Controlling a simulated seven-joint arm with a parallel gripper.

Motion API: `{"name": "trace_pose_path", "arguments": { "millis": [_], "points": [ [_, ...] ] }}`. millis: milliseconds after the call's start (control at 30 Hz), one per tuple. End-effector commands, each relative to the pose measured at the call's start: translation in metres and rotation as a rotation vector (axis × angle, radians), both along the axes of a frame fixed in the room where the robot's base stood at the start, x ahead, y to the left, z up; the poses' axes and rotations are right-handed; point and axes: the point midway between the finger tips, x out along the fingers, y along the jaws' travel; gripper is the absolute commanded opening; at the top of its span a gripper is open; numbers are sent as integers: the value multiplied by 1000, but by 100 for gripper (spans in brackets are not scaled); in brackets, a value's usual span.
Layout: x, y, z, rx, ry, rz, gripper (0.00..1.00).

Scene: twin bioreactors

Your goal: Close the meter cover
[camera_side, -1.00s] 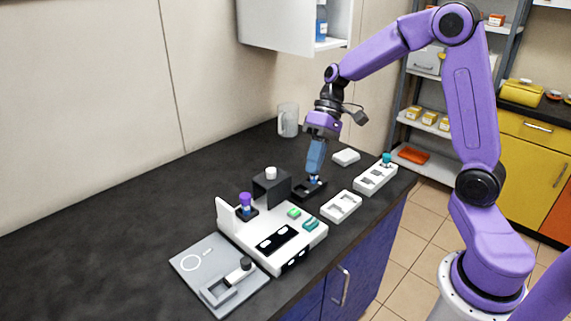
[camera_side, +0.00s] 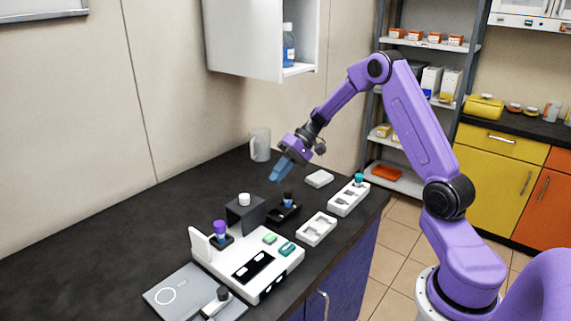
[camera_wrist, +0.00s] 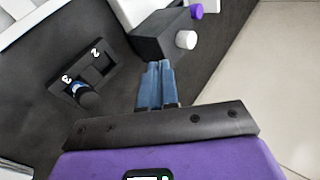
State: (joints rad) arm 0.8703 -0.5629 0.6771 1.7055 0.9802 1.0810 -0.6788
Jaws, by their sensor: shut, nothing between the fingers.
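The white meter (camera_side: 247,262) stands on the dark bench, with a white upright flap (camera_side: 201,245) at its left end that looks like the cover, standing open. A purple-capped vial (camera_side: 220,230) stands in a dark socket beside the flap. In the wrist view part of the meter (camera_wrist: 133,10) shows at the top edge, with the purple cap (camera_wrist: 197,11); the flap cannot be made out there. My gripper (camera_side: 275,177) has blue fingers, shut and empty, raised above the bench behind the black holder. The fingers also show in the wrist view (camera_wrist: 155,65).
A black box with a white knob (camera_side: 244,199) stands behind the meter. A black holder (camera_side: 274,215) carries a black-capped vial (camera_side: 287,199). White racks (camera_side: 317,229) stand to the right, a grey plate (camera_side: 170,290) front left, a mug (camera_side: 260,144) at the back.

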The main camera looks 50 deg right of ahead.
Motion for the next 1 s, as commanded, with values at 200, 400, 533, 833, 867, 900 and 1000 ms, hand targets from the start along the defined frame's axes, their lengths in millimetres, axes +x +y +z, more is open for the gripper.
{"name": "trace_pose_path", "arguments": {
  "millis": [200,400,533,833,867,900,1000],
  "points": [
    [6,29,-28,0,5,1,0],
    [14,55,-26,-1,0,1,0],
    [16,63,-26,-1,1,1,0],
    [17,66,-26,-1,1,-1,0],
    [17,66,-26,-1,2,0,0],
    [17,66,-26,-1,2,0,0],
    [17,70,-26,0,1,1,0]
  ]
}}
